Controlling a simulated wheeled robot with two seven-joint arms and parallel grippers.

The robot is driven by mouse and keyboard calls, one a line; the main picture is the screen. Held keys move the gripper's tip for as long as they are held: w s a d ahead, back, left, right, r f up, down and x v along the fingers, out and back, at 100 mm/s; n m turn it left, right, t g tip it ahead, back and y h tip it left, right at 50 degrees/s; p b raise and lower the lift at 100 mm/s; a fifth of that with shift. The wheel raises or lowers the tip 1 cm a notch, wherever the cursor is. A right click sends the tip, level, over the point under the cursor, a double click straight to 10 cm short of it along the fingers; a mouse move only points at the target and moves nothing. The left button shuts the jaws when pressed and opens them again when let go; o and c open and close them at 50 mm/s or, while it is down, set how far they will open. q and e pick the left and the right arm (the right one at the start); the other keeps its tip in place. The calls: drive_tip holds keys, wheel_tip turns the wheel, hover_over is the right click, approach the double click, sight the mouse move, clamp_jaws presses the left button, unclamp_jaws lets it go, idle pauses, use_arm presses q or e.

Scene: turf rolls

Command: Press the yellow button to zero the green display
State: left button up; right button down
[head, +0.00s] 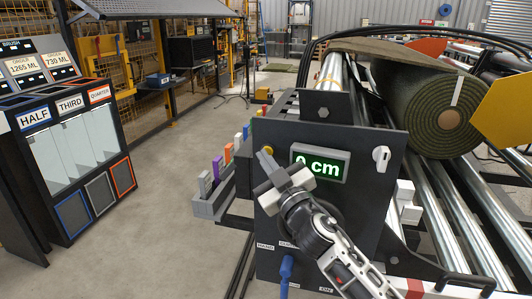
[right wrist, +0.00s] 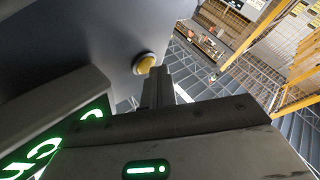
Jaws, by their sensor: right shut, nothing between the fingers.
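The yellow button (head: 268,150) is on the dark panel, left of the green display (head: 320,165), which reads "0 cm". In the right wrist view the round yellow button (right wrist: 145,64) sits in a pale ring, and part of the green display (right wrist: 50,145) shows at lower left. My right gripper (head: 265,160) is shut and empty, its fingertips just below the button. In the wrist view its fingers (right wrist: 160,80) end close beside the button; whether they touch it I cannot tell. My left gripper is not in view.
A white knob (head: 381,158) is right of the display. A green turf roll (head: 432,108) lies on metal rollers behind the panel. A grey tray (head: 210,203) with coloured pieces stands left of the panel. A dispenser cabinet (head: 75,160) is at far left, with open floor between.

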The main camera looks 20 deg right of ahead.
drive_tip(key=shift+d+r+h, duration=0.1)
drive_tip(key=shift+d+h, duration=0.3)
drive_tip(key=shift+s+a, duration=0.3)
drive_tip(key=shift+s, duration=0.45)
drive_tip(key=s+a, duration=0.1)
drive_tip(key=s, duration=0.1)
drive_tip(key=s+a, duration=0.2)
drive_tip(key=shift+s+p, duration=0.1)
drive_tip(key=shift+p, duration=0.25)
